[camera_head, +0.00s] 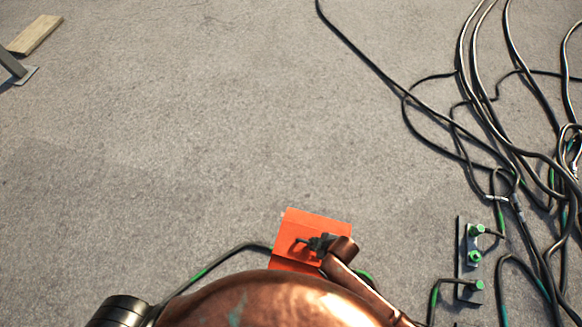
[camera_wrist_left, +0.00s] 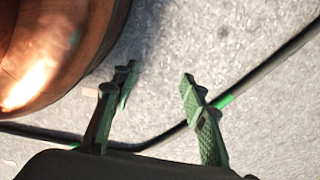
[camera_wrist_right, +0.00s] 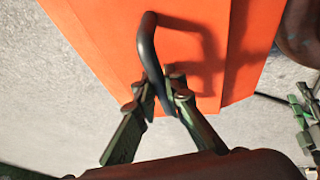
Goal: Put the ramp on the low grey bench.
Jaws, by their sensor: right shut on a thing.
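The orange ramp (camera_head: 315,222) is at the lower middle of the head view, with a dark bent handle on it. In the right wrist view the ramp (camera_wrist_right: 105,45) fills the upper part, and the handle (camera_wrist_right: 148,45) comes down between the fingers. My right gripper (camera_head: 318,243) is shut on that handle, also in the right wrist view (camera_wrist_right: 167,85). I cannot tell whether the ramp touches the floor. My left gripper (camera_wrist_left: 158,78) is open and empty above the floor, near a black cable. The bench is not clearly in view.
Black cables (camera_head: 480,90) lie tangled on the right. A grey plate with green bolts (camera_head: 470,258) lies right of the ramp. A grey post with a foot plate (camera_head: 15,68) and a wooden board (camera_head: 35,34) are at upper left. The middle floor is clear.

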